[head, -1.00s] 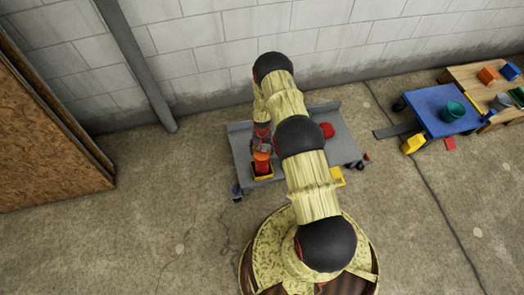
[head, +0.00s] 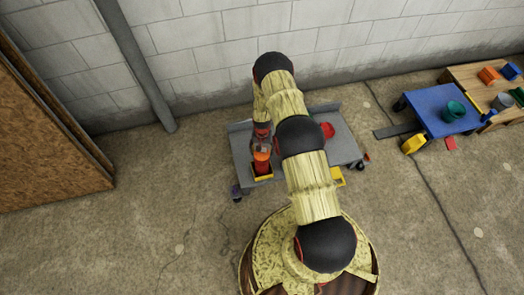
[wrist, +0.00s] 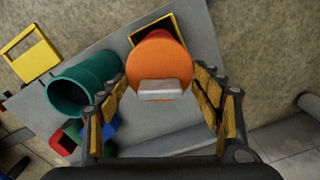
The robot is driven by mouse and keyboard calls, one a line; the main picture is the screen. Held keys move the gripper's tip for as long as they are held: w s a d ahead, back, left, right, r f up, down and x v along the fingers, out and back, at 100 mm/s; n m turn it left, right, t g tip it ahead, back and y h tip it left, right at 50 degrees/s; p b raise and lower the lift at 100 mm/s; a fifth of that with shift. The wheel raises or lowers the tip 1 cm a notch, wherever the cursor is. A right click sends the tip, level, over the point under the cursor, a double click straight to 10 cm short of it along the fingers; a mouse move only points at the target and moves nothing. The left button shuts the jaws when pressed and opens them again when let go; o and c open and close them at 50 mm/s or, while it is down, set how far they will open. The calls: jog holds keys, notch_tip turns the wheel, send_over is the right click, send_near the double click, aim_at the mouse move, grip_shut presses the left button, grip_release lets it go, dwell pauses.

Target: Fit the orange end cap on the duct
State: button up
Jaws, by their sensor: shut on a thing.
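The orange end cap (wrist: 160,62), a round disc with a grey tab (wrist: 161,89), is in the middle of the wrist view. My gripper (wrist: 163,82) is shut on it, with one finger to each side. In the head view the cap (head: 262,155) shows small below my wrist. An orange-red body lies under the cap, at a yellow square frame (wrist: 138,34). The cap hides most of it, and I cannot tell whether the two touch. A green tube (wrist: 84,84) with an open round end lies to the left in the wrist view.
A grey wheeled cart (head: 345,150) carries these things. Red and blue pieces (wrist: 108,128) lie beside the green tube. Another yellow frame (wrist: 30,70) is at the cart's edge. A blue cart (head: 435,122) stands to the right. My arm hides part of the grey cart; open floor surrounds it.

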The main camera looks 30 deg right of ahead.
jog(key=shift+f+b, duration=0.3)
jog(key=shift+f, duration=0.1)
jog(key=o, duration=0.9)
jog(key=shift+c, duration=0.2)
jog(key=shift+r+p, duration=3)
jog(key=shift+r, duration=2.5)
